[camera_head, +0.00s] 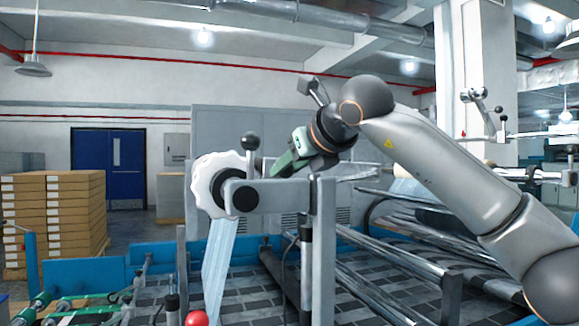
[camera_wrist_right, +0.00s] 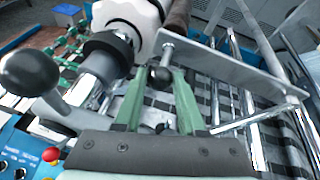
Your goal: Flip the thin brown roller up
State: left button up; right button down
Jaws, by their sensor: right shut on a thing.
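My right gripper (camera_head: 278,166) reaches in from the right to the grey side frame beside the white roll. In the right wrist view its two green fingers (camera_wrist_right: 160,80) are shut on a black ball knob (camera_wrist_right: 160,77) on a short metal stem. The stem meets a grey metal arm (camera_wrist_right: 235,72). A brown cylinder (camera_wrist_right: 178,18), perhaps the thin brown roller, shows partly behind the white roll at the top of that view. In the head view I cannot clearly pick out this roller. My left gripper is not in view.
The white roll (camera_head: 217,186) has a pale film web (camera_head: 218,262) hanging below it. Another black ball lever (camera_head: 250,141) stands beside it. A grey upright post (camera_head: 322,250) is close to my gripper. Metal rollers lie at right; stacked boxes (camera_head: 60,215) stand at left.

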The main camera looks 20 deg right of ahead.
dwell(0.6)
notch_tip(320, 180, up, 8)
jog(key=d+m+y+p, duration=0.1)
jog(key=d+m+p, duration=0.1)
jog(key=p, duration=0.2)
jog(key=shift+d+r+m+y, duration=0.15)
jog(key=shift+r+m+y, duration=0.05)
jog(key=shift+m+y, duration=0.2)
jog(key=shift+t, duration=0.3)
jog(key=c, duration=0.8)
grip_release()
jog(key=shift+c, duration=0.2)
jog(key=o, duration=0.3)
jog(key=shift+f, duration=0.15)
